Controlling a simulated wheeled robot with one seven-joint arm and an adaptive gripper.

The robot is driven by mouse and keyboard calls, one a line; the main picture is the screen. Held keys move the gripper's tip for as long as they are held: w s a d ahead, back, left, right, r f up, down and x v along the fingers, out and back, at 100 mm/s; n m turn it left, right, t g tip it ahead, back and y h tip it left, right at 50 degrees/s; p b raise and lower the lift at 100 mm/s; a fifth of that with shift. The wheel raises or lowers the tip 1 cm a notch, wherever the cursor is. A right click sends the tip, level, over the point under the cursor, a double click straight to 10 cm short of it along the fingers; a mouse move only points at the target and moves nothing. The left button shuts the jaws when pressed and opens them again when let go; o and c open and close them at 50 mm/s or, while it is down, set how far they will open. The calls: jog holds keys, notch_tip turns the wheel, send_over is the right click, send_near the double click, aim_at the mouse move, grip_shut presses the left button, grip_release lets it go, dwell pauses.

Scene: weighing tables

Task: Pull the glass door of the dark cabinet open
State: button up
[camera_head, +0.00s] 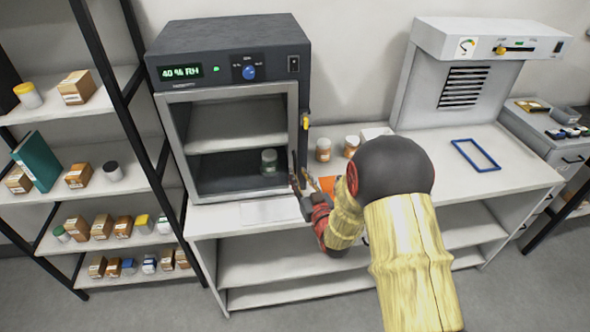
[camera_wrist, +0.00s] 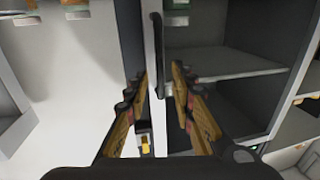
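The dark cabinet (camera_head: 228,42) stands on the left part of the table. Its glass door (camera_head: 176,150) has a pale frame and looks shut or nearly so. The door's dark upright handle (camera_wrist: 158,60) is near the door's right edge in the head view. My gripper (camera_head: 303,180) is at the lower right of the door front. In the wrist view, my gripper (camera_wrist: 159,75) has its two fingers spread apart, one on each side of the handle's line. A gap shows between them. Whether either finger touches the handle cannot be told.
A jar (camera_head: 269,162) stands inside the cabinet. A shelf rack (camera_head: 125,100) stands close on the left.

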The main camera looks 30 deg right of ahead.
aim_at(295, 168)
jog(key=shift+w+d, duration=0.2)
jog(key=shift+w, duration=1.85)
grip_shut()
